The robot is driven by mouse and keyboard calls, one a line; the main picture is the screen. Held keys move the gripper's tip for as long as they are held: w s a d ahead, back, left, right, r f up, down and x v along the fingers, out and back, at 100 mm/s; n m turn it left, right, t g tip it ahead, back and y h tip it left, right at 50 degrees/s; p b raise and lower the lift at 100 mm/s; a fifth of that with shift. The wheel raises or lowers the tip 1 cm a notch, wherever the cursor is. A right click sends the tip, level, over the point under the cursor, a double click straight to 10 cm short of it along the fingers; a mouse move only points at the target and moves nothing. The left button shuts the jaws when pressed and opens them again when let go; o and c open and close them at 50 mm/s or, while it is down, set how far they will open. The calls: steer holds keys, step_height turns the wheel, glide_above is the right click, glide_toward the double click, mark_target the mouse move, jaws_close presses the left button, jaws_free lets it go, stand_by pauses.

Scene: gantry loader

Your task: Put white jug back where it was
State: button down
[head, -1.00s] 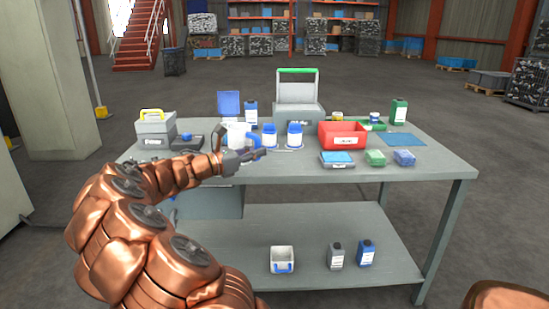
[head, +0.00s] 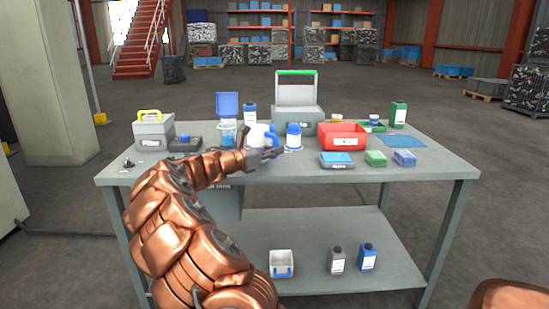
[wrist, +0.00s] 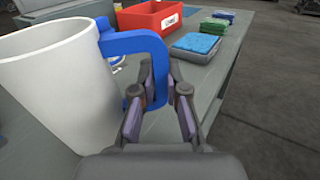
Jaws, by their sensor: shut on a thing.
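The white jug (wrist: 55,85) with a blue handle (wrist: 135,42) fills the left of the wrist view and looks upright. My gripper (wrist: 160,95) is shut on the handle, with its fingers on both sides of it. In the head view the jug (head: 257,136) is over the middle-left of the grey table, partly hidden by my gripper (head: 270,153). I cannot tell whether its base touches the table. A clear blue-tinted beaker (head: 227,133) stands to its left, and a white jar with a blue lid (head: 293,137) stands to its right.
A red bin (head: 342,140) stands right of centre on the table (head: 300,175). Blue (head: 336,159) and green (head: 376,158) sponge-like items lie in front of it. A grey toolbox (head: 154,130) stands at the left.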

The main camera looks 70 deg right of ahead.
steer(key=shift+f, duration=0.7)
steer(key=shift+r, duration=0.1)
steer(key=c, duration=1.2)
jaws_free()
steer(key=shift+w+a, duration=0.25)
steer(key=shift+a, duration=0.05)
steer(key=p+v, duration=0.3)
steer(key=v, duration=0.8)
